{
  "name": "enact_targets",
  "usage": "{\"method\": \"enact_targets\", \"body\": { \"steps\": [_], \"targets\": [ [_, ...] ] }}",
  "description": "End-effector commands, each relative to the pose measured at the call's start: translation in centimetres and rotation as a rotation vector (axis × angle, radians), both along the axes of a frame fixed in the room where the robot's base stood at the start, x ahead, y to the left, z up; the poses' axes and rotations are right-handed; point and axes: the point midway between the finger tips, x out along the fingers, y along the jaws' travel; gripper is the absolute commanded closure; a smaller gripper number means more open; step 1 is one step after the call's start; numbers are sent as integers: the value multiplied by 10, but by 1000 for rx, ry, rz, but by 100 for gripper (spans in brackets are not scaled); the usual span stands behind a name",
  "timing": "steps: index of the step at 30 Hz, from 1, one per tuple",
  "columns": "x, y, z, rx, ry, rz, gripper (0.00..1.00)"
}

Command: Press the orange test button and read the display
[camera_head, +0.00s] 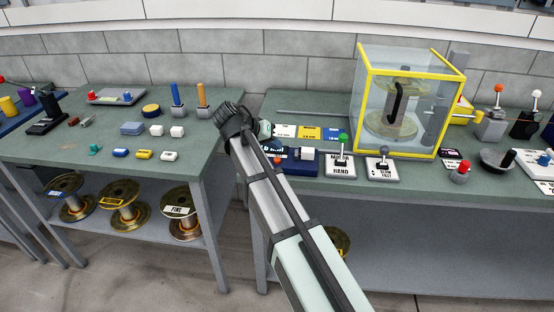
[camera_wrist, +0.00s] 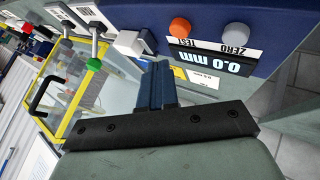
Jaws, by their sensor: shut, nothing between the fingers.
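The orange test button (camera_wrist: 180,28) sits on a dark blue gauge (camera_wrist: 273,14) in the wrist view, beside the word TEST. A grey button (camera_wrist: 235,34) marked ZERO is next to it. The display (camera_wrist: 220,66) appears upside down and reads 0.0 mm. My gripper (camera_wrist: 156,68) is shut and empty, its fingertips left of the display and apart from the orange button in the picture. In the head view the orange button (camera_head: 277,160) shows just right of my arm; my fingertips cannot be made out there.
A white block (camera_head: 307,153) sits at the gauge. To its right stand a green-knobbed lever (camera_head: 343,148), a grey-knobbed lever (camera_head: 384,157) and a yellow-framed clear enclosure (camera_head: 361,100). Label cards (camera_head: 308,133) lie behind the gauge. A second bench (camera_head: 105,150) is at left.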

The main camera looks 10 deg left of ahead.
Motion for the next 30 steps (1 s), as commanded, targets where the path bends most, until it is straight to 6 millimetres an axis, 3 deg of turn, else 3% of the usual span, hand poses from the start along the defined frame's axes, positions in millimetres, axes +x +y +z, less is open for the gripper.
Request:
{"method": "enact_targets", "body": {
  "steps": [9,30],
  "targets": [
    [0,0,-18,0,0,2,100],
    [0,0,-20,0,0,0,100]
  ]
}}
